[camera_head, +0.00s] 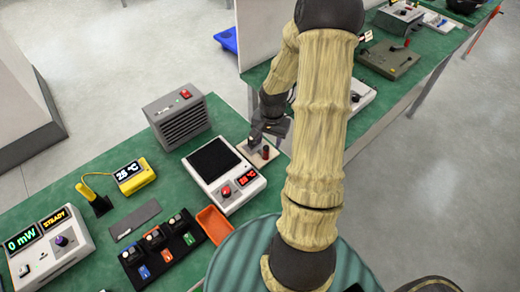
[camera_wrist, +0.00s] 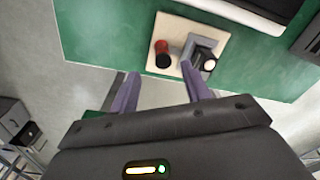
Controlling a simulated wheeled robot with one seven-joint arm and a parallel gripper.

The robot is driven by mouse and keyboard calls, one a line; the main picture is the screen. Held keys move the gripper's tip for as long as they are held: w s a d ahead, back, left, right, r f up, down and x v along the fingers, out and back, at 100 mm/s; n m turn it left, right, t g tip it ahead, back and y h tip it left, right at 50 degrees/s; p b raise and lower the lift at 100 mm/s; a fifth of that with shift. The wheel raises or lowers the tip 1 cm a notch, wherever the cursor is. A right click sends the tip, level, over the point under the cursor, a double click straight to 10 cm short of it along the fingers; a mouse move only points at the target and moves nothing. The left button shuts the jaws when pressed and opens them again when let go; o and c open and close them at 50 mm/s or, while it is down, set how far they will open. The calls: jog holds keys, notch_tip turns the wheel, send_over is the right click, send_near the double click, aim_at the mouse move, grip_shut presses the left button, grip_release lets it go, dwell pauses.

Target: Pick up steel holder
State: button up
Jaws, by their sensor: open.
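A grey metal piece (camera_wrist: 205,48), which looks like the steel holder, stands on a small tan board (camera_wrist: 178,30) at the table edge. A dark cylinder with a pale end is at its near side. A red and black cylinder (camera_wrist: 162,54) stands beside it on the same board. My gripper (camera_wrist: 160,90) is open and empty, its two purple-grey fingers apart; the right fingertip appears close to the holder, but contact cannot be told. In the head view my gripper (camera_head: 266,131) is over the tan board (camera_head: 245,147) and hides most of the holder.
A white hot-plate device (camera_head: 231,197) stands left of the board, with a grey vented box (camera_head: 178,121) behind. An orange tray (camera_head: 215,224), a black rack (camera_head: 160,252), a yellow thermometer (camera_head: 134,176) and a meter (camera_head: 50,245) fill the green table's left side.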

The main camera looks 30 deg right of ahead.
aim_at(267, 148)
jog(key=shift+f, duration=0.1)
jog(key=f, duration=0.5)
jog(key=shift+w+a, duration=0.15)
jog(key=shift+a, duration=0.2)
grip_shut()
